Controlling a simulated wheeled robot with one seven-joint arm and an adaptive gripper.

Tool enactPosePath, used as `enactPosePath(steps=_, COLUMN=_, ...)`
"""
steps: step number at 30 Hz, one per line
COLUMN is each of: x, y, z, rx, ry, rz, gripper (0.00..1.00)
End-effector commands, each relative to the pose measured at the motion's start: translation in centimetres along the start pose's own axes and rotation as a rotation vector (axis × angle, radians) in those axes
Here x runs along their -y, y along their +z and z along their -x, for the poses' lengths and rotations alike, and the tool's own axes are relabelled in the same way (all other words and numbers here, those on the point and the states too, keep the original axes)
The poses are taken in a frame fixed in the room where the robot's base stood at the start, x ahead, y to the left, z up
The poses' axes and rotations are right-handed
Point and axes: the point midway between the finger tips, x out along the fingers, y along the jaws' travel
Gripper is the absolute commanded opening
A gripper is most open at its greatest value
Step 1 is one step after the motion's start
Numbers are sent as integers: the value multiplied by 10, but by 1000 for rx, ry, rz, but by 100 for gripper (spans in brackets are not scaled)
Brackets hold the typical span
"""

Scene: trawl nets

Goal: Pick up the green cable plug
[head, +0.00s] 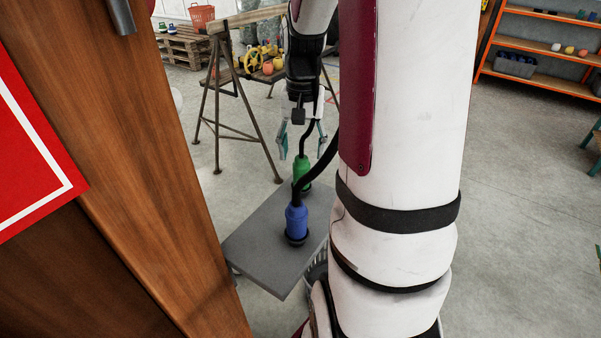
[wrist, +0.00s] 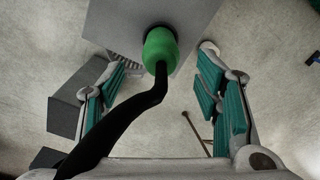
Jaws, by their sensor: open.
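The green cable plug (head: 302,172) stands on a small grey table, with a thick black cable rising from its top. In the wrist view the green plug (wrist: 160,48) lies ahead, centred between the fingers, with its cable running back toward the lower left. My gripper (head: 302,140) is open above the green plug, one finger to each side. In the wrist view its teal-padded fingers (wrist: 165,92) are wide apart and touch nothing. A blue cable plug (head: 296,220) stands nearer the camera on the same table, its black cable curving up past the green plug.
The grey table (head: 265,245) is otherwise bare. A wooden door (head: 130,130) with a red sign (head: 30,150) fills the left. A trestle bench (head: 222,135) stands behind. Orange shelves (head: 545,65) are at the far right. The floor on the right (head: 520,210) is largely clear.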

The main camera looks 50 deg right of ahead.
Motion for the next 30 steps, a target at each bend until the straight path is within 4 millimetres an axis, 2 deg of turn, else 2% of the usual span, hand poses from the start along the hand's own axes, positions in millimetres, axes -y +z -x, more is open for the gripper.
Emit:
enactPosePath(steps=8, x=0, y=3, z=-20, rx=3, ry=1, rz=2, gripper=58)
enactPosePath(steps=16, x=0, y=6, z=-57, rx=2, ry=1, rz=1, gripper=58)
enactPosePath(steps=25, x=1, y=5, z=-62, rx=-2, ry=0, rz=1, gripper=58)
enactPosePath(steps=26, x=1, y=5, z=-62, rx=-2, ry=0, rz=1, gripper=56)
enactPosePath(steps=30, x=1, y=5, z=-62, rx=-2, ry=0, rz=1, gripper=24)
